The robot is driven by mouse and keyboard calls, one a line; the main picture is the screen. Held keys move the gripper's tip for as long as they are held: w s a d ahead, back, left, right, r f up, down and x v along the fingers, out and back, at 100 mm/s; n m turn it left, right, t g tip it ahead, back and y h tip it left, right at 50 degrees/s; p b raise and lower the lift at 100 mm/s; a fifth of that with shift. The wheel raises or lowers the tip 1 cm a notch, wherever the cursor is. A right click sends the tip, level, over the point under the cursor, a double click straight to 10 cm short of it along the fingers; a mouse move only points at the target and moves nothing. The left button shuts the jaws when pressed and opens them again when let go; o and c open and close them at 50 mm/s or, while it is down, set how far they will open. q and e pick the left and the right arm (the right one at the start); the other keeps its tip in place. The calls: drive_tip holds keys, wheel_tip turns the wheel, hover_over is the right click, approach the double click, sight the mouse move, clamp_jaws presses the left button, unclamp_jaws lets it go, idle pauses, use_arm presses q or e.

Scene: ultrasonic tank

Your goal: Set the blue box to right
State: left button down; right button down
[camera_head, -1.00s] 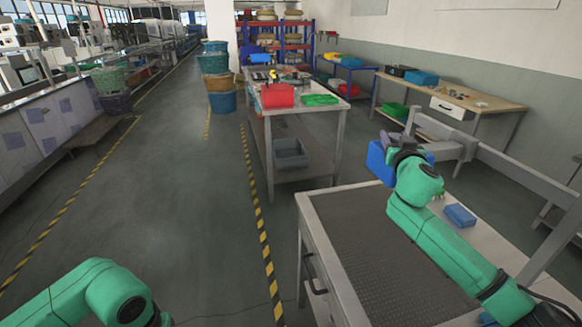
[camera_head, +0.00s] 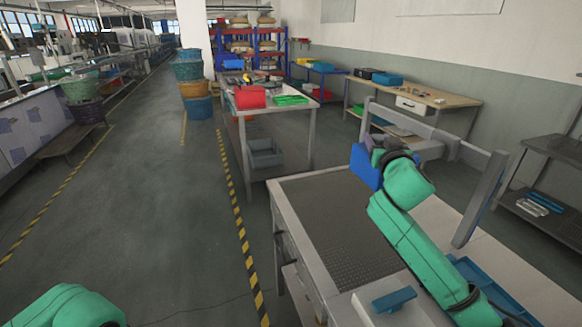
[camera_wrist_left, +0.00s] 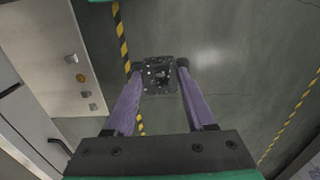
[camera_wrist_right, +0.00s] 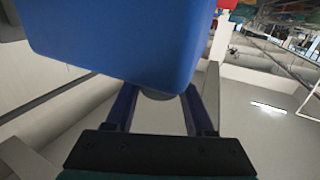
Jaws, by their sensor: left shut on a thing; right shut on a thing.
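My right gripper (camera_head: 376,148) is shut on a blue box (camera_head: 364,168) and holds it above the far part of the bench with the dark perforated top (camera_head: 335,225). The box fills the upper part of the right wrist view (camera_wrist_right: 120,40), in front of the right gripper's dark fingers (camera_wrist_right: 158,105). My left gripper shows only in the left wrist view (camera_wrist_left: 160,78); its purple fingers are shut on a small dark speckled block (camera_wrist_left: 159,77) above the floor. In the head view only my left arm shows, at the bottom left.
A blue tray (camera_head: 478,277) lies at the near right, partly behind my right arm. A flat blue piece (camera_head: 394,300) lies on a light surface at the front. A grey metal frame (camera_head: 482,198) rises beyond my arm. A workbench with a red bin (camera_head: 251,97) stands farther back.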

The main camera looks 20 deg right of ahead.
drive_tip(key=shift+f, duration=0.15)
drive_tip(key=c, duration=0.6)
unclamp_jaws()
drive_tip(key=o, duration=0.3)
drive_tip(key=shift+s, duration=0.1)
use_arm(q)
drive_tip(key=shift+s+r, duration=0.15)
drive_tip(key=shift+s, duration=0.1)
use_arm(e)
drive_tip(key=shift+o, duration=0.2)
drive_tip(key=shift+s+r, duration=0.25)
use_arm(q)
drive_tip(key=shift+w, duration=0.1)
use_arm(e)
drive_tip(key=shift+f, duration=0.1)
